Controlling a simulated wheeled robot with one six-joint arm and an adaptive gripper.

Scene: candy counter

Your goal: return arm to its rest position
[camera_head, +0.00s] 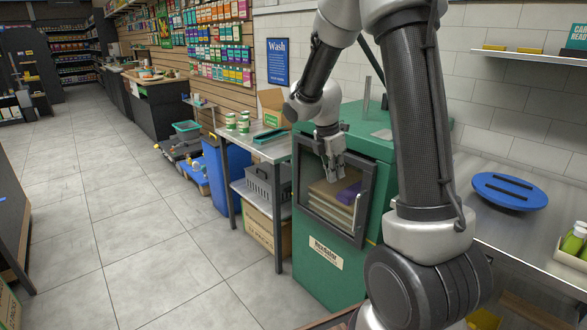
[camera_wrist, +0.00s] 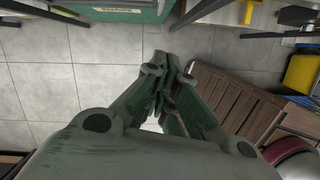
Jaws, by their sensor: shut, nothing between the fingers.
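My gripper (camera_head: 334,168) hangs at the end of my arm in the head view, pointing down in front of the dark-framed window of a green machine (camera_head: 308,274). Its fingers are together and hold nothing. In the wrist view my gripper (camera_wrist: 166,85) shows its closed fingers over the grey tiled floor. The arm is raised and bent, and its large links cover part of the machine and the counter on the right.
A steel table (camera_head: 270,151) with cans stands left of the machine, with a grey basket (camera_head: 268,186) below. A counter on the right bears a blue round lid (camera_head: 510,190). In the wrist view a brown slatted wooden piece (camera_wrist: 228,100) lies right of the fingers. Floor at left is free.

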